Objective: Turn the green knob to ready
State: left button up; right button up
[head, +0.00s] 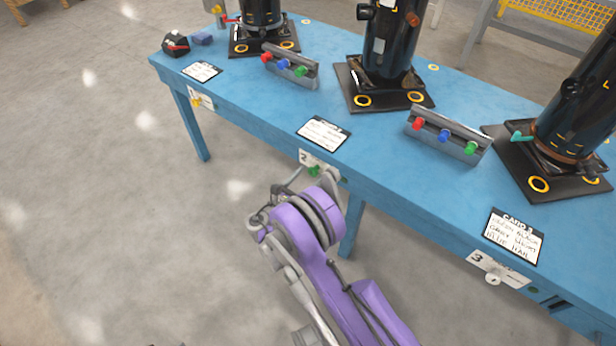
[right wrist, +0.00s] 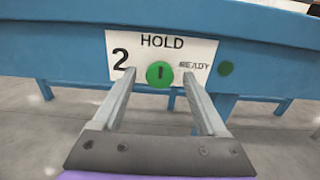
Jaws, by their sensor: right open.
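The green knob (right wrist: 159,74) is on a white plate (right wrist: 190,50) marked 2, HOLD and READY, on the front edge of the blue table. Its dark mark stands upright, toward HOLD above it; READY is to the right. In the head view the knob (head: 314,171) shows at the plate (head: 317,158). My right gripper (head: 312,178) reaches up to it. In the right wrist view the gripper (right wrist: 159,80) is open, one finger on each side of the knob, with gaps showing. I cannot tell how deep the fingertips reach. My left gripper is not in view.
The blue table (head: 390,150) bears several black compressors (head: 390,50), a rail with red, blue and green knobs (head: 447,135), and cards (head: 323,133). Plate 3 (head: 498,269) is farther right on the table edge. The floor (head: 120,230) at left is clear.

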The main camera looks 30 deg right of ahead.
grip_shut()
dwell(0.4)
jog(key=m+b, duration=0.1)
jog(key=m, duration=0.3)
jog(key=shift+f+b, duration=0.1)
jog(key=shift+b, duration=0.3)
jog(key=m+b, duration=0.1)
jog(key=m, duration=0.3)
jog(key=m+b, duration=0.1)
jog(key=m, duration=0.8)
jog(key=shift+m+b, duration=0.3)
jog(key=shift+m, duration=0.1)
